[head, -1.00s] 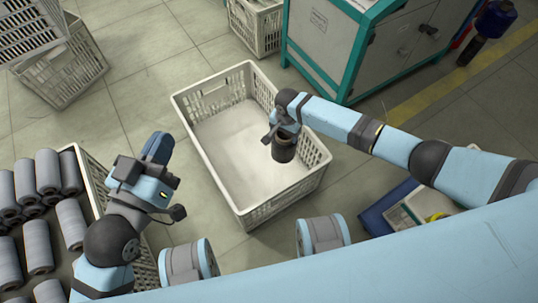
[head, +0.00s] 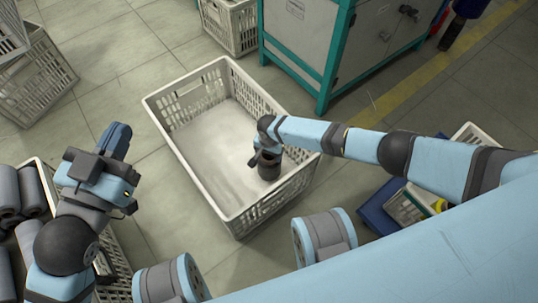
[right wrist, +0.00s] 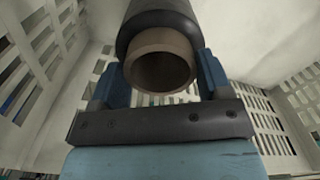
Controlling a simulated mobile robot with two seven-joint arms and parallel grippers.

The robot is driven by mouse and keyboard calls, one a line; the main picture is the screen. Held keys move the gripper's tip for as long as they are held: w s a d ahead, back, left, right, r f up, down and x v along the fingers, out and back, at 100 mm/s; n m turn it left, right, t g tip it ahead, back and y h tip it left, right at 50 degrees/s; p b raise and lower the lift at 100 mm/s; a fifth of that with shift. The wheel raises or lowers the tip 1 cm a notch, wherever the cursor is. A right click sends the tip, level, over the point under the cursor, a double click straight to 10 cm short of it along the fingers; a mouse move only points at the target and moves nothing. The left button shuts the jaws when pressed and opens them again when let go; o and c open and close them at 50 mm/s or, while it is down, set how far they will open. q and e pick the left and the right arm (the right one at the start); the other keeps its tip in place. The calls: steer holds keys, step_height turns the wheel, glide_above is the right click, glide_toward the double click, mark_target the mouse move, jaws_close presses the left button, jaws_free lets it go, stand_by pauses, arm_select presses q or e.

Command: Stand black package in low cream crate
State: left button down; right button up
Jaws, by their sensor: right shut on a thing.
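The low cream crate (head: 165,135) stands open on the floor in the middle of the head view, with slotted walls and a bare bottom. The black package (head: 269,170), a dark roll, is inside the crate's outline near its right wall and looks upright. In the right wrist view the black package (right wrist: 150,22) shows a brown hollow core end between my fingers. My right gripper (head: 262,154) is shut on it. I cannot tell whether its lower end touches the crate bottom. My left gripper (head: 118,165) is off to the left, outside the crate; its fingers are not clear.
A crate of grey rolls (head: 28,190) stands at the lower left. A teal-framed cabinet (head: 300,45) is behind the crate. Other cream crates (head: 232,25) stand at the back, and a blue bin (head: 380,212) lies at right. The crate's left half is free.

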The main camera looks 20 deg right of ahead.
steer(key=o, duration=1.4)
arm_select(q)
steer(key=shift+r, duration=0.15)
steer(key=s+n+p, duration=0.1)
steer(key=p, duration=0.1)
steer(key=s+d+r+n+p, duration=0.1)
steer(key=n+p, duration=0.1)
steer(key=p, duration=0.1)
steer(key=s+n+g+y+p, duration=0.1)
steer(key=p, duration=0.2)
steer(key=shift+d+r, duration=0.2)
steer(key=shift+d, duration=0.2)
arm_select(e)
step_height(320, 180, up, 12)
steer(key=shift+r, duration=0.1)
